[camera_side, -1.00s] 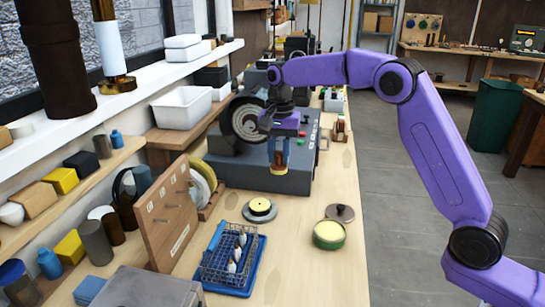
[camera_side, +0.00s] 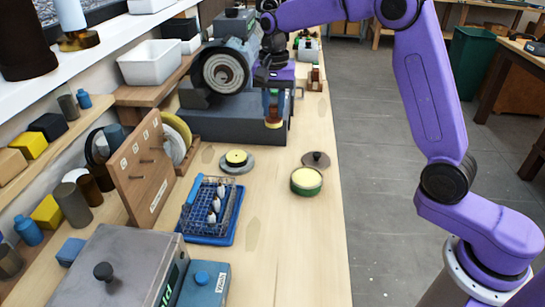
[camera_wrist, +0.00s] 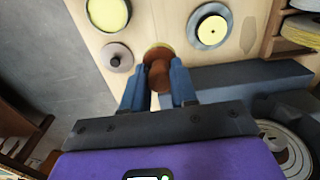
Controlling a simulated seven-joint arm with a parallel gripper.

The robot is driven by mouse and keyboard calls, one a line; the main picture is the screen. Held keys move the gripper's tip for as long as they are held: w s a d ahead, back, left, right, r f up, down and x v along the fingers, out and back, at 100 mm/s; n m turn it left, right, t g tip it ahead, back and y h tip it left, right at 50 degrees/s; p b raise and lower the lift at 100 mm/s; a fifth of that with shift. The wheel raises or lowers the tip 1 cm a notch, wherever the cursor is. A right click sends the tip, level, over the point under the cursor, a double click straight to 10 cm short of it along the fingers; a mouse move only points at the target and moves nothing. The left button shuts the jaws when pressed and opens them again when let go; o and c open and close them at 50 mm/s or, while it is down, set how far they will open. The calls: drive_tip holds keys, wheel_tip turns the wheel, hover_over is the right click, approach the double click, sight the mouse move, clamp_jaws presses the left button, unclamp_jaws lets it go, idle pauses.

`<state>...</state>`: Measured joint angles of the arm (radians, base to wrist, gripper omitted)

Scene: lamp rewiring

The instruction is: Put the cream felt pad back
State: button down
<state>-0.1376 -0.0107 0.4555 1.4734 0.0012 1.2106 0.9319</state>
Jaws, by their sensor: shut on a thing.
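My gripper (camera_wrist: 160,92) is shut on a reddish-brown round handle (camera_wrist: 160,72). In the side view my gripper (camera_side: 273,108) points down in front of the bench grinder, with the held piece (camera_side: 273,123) below its fingers. The held piece has a pale yellowish layer, partly hidden; I cannot tell whether it is the cream felt pad. A pale yellow disc with a dark centre (camera_side: 236,157) sits on a grey round base; it also shows in the wrist view (camera_wrist: 211,30). A green tin (camera_side: 307,185) with a pale yellow top stands to its right, also in the wrist view (camera_wrist: 108,13).
A dark knobbed lid (camera_side: 316,159) lies behind the tin. The bench grinder (camera_side: 225,120) stands close beside my gripper. A blue tray (camera_side: 232,230) with a wire basket, a wooden pegboard (camera_side: 140,170) and grey boxes crowd the front left. The bench's right strip is clear.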

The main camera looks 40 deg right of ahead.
drive_tip(key=s+d+f, duration=0.3)
drive_tip(key=s+d, duration=0.2)
drive_tip(key=s, duration=0.5)
drive_tip(key=w+f, duration=0.3)
drive_tip(key=w, duration=0.1)
drive_tip(key=w+f, duration=0.3)
drive_tip(key=w, duration=0.2)
drive_tip(key=w+f, duration=0.3)
drive_tip(key=w, duration=0.1)
drive_tip(key=shift+w+a, duration=0.15)
drive_tip(key=shift+a, duration=0.15)
drive_tip(key=shift+w+f, duration=0.25)
drive_tip(key=shift+f, duration=1.5)
drive_tip(key=shift+f, duration=0.15)
drive_tip(key=c, duration=0.9)
unclamp_jaws()
